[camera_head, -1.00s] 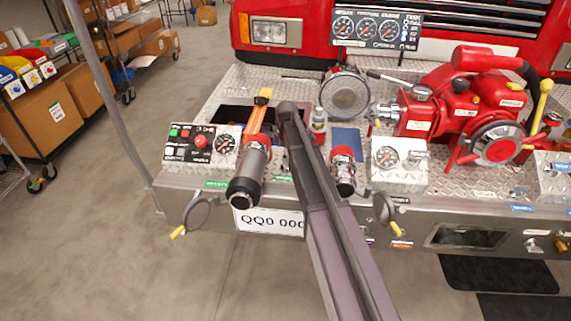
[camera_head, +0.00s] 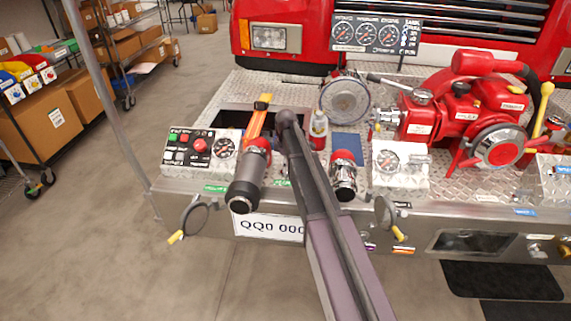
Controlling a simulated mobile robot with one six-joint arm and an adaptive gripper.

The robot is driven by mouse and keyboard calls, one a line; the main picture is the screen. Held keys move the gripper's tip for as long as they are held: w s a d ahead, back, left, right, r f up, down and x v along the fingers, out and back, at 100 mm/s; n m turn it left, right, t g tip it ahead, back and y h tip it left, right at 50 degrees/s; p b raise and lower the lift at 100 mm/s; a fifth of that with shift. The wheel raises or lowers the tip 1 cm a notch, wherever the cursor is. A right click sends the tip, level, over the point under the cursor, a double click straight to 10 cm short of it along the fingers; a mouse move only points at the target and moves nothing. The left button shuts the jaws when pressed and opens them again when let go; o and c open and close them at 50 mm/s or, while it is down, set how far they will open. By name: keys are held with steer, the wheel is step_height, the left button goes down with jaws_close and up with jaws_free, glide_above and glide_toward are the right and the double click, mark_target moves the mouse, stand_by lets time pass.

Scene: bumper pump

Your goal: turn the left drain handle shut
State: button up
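The left drain handle (camera_head: 176,237) appears to be the small yellow-tipped lever at the lower left front of the silver bumper. It slants down to the left, beside a round grey disc (camera_head: 195,217). A similar yellow-tipped handle (camera_head: 399,234) hangs at the right, beside another disc. My dark arm rises from the bottom edge to a joint near the middle of the view, over the bumper. I cannot see my gripper; the arm's far end is hidden or out of view. No contact with the left handle shows.
A dark nozzle (camera_head: 245,188) and a chrome fitting (camera_head: 343,178) jut over the bumper's front edge. A control panel (camera_head: 200,146) sits at left, a red pump (camera_head: 463,115) at right. A grey post (camera_head: 110,110) stands at far left. The floor in front is clear.

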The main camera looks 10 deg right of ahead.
steer(key=shift+m, duration=0.3)
steer(key=m, duration=0.3)
steer(key=shift+m, duration=0.4)
steer(key=m, duration=1.3)
steer(key=shift+m, duration=0.3)
steer(key=o, duration=0.8)
